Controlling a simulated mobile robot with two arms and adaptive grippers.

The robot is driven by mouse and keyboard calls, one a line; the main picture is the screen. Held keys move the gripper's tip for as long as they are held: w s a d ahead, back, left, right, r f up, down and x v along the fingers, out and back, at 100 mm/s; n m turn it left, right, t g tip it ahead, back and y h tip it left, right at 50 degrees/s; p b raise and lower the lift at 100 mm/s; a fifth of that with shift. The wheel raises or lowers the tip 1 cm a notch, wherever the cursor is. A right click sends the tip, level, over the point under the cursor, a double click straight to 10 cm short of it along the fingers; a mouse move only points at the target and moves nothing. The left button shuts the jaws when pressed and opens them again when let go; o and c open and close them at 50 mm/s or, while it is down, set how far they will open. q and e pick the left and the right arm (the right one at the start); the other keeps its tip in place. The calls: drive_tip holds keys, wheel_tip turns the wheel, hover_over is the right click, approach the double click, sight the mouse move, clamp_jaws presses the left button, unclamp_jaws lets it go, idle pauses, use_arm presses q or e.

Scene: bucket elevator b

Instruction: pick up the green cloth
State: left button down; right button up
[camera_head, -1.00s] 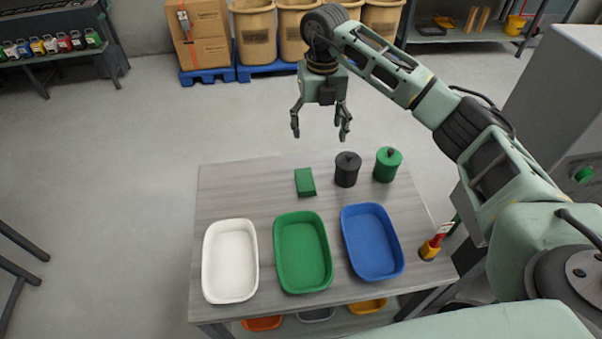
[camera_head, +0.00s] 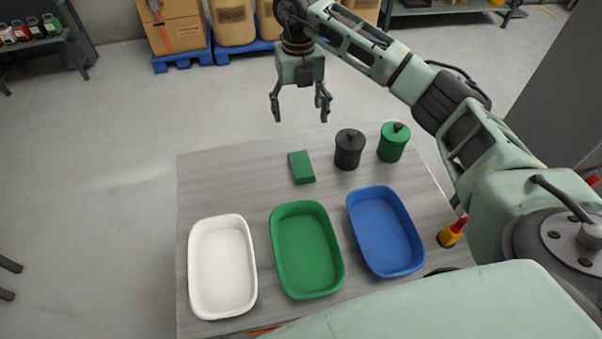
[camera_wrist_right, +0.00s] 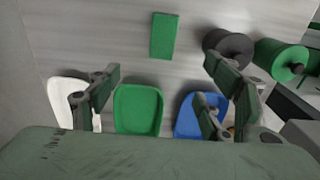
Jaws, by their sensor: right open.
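The green cloth (camera_head: 301,167) is a small folded rectangle lying on the grey table near its far edge. In the right wrist view the cloth (camera_wrist_right: 164,36) lies flat and uncovered, beyond the fingers and apart from them. My right gripper (camera_head: 300,117) is open and empty, pointing down above the far side of the table. In the right wrist view its two fingers (camera_wrist_right: 165,82) stand wide apart with nothing between them. My left gripper is not in view.
A black lidded jar (camera_head: 348,150) and a green lidded jar (camera_head: 392,144) stand right of the cloth. A white tray (camera_head: 194,283), a green tray (camera_head: 306,250) and a blue tray (camera_head: 385,232) line the near side. The table (camera_head: 225,180) is bare left of the cloth.

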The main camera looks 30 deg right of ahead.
drive_tip(key=b, duration=1)
approach(302, 163)
drive_tip(key=shift+s+a, duration=0.15)
drive_tip(key=shift+a, duration=0.35)
drive_tip(key=shift+f, duration=0.6)
drive_tip(key=f, duration=0.2)
drive_tip(key=f+p, duration=0.1)
drive_tip(key=f, duration=0.1)
drive_tip(key=d+f, duration=0.1)
drive_tip(key=f, duration=0.1)
drive_tip(key=shift+f+p, duration=0.3)
drive_tip(key=shift+p, duration=0.1)
drive_tip(key=shift+f, duration=0.5)
drive_tip(key=c, duration=1.2)
wheel_tip(302, 163, up, 10)
drive_tip(key=shift+r+b, duration=0.1)
drive_tip(key=shift+b, duration=0.9)
